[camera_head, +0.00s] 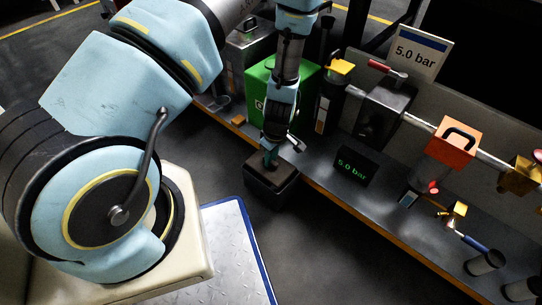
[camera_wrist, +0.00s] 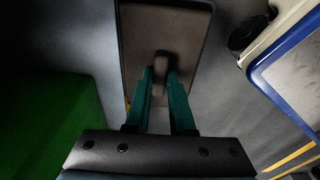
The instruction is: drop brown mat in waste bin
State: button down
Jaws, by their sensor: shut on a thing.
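A flat brown rectangle with a raised brown grip in its middle, which I take as the brown mat (camera_wrist: 185,38), lies within a dark rim in the wrist view. In the head view it is on the top of a dark box (camera_head: 268,195) beside the bench edge. My gripper (camera_head: 270,158) points down over it. Its teal fingers (camera_wrist: 161,80) are shut on the raised grip. I cannot tell whether the mat is clear of the box. A green bin with a white mark (camera_head: 255,88) stands behind the gripper; its opening is partly hidden by my arm.
Dark floor between is clear.

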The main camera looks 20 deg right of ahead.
jog(key=shift+f+b, duration=0.8)
jog(key=shift+f, duration=0.9)
jog(key=c, duration=0.7)
grip_release()
jog(key=shift+r, duration=0.1)
jog(key=r+p, duration=0.1)
jog(key=r, duration=0.2)
jog(key=r+p, duration=0.1)
jog(key=r, duration=0.3)
jog(key=s+r+p, duration=0.1)
jog(key=r+p, duration=0.1)
jog(key=r, duration=0.1)
jog(key=shift+s+d+r, duration=0.1)
jog(key=shift+d+r, duration=0.15)
jog(key=shift+d, duration=0.05)
